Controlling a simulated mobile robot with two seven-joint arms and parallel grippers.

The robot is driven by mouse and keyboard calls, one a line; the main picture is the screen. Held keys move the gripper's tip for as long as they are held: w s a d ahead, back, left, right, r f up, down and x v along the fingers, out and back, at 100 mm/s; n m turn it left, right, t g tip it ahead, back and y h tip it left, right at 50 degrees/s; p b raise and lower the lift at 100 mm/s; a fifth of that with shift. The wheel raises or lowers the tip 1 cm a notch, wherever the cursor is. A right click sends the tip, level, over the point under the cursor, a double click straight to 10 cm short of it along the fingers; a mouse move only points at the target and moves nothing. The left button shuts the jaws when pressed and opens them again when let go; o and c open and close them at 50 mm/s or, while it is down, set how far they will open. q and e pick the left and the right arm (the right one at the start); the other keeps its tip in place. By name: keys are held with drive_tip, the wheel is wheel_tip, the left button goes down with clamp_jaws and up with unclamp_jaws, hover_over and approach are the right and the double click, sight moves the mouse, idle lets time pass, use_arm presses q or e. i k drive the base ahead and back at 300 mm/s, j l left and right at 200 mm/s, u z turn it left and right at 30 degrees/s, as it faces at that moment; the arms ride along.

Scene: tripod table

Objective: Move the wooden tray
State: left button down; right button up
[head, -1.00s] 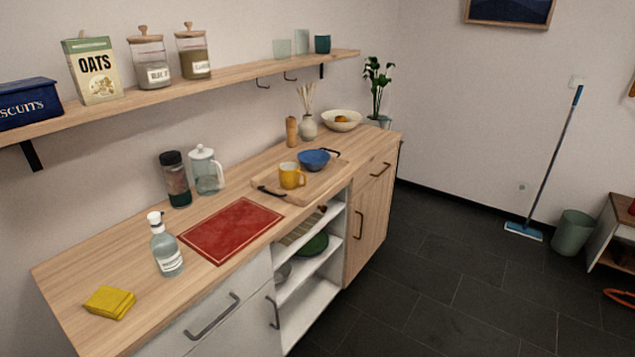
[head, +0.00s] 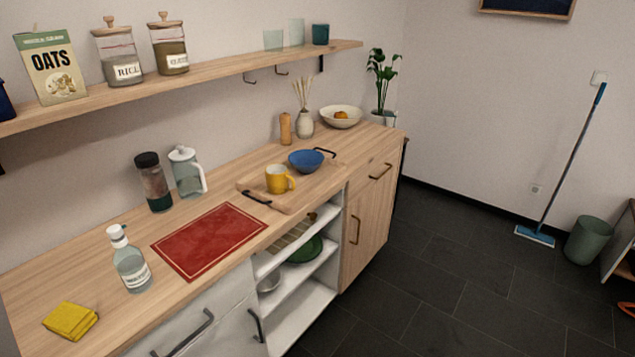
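The wooden tray (head: 294,201) lies on the wooden counter in the head view, right of the red mat. It has a dark handle at its near left end (head: 257,198) and another at its far right end (head: 322,152). A yellow mug (head: 277,180) and a blue bowl (head: 306,162) stand on it. Neither of my grippers shows in the view.
A red mat (head: 209,240) lies left of the tray. A soap bottle (head: 131,266), yellow cloth (head: 71,321), dark-lidded jar (head: 154,185) and glass pitcher (head: 187,175) stand left. A pepper mill (head: 285,129), reed vase (head: 305,124) and fruit bowl (head: 341,117) stand behind. Floor (head: 430,280) is clear.

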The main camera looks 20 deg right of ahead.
sight(253, 185)
drive_tip(key=i+l+u, duration=0.15)
drive_tip(key=l, duration=0.4)
drive_tip(key=i+l+u, duration=0.1)
drive_tip(key=l, duration=0.5)
drive_tip(key=i+l+u, duration=0.15)
drive_tip(key=l, duration=0.4)
drive_tip(key=i+l, duration=0.1)
drive_tip(key=l, duration=1.65)
drive_tip(key=i+l+u, duration=0.1)
drive_tip(key=l, duration=0.75)
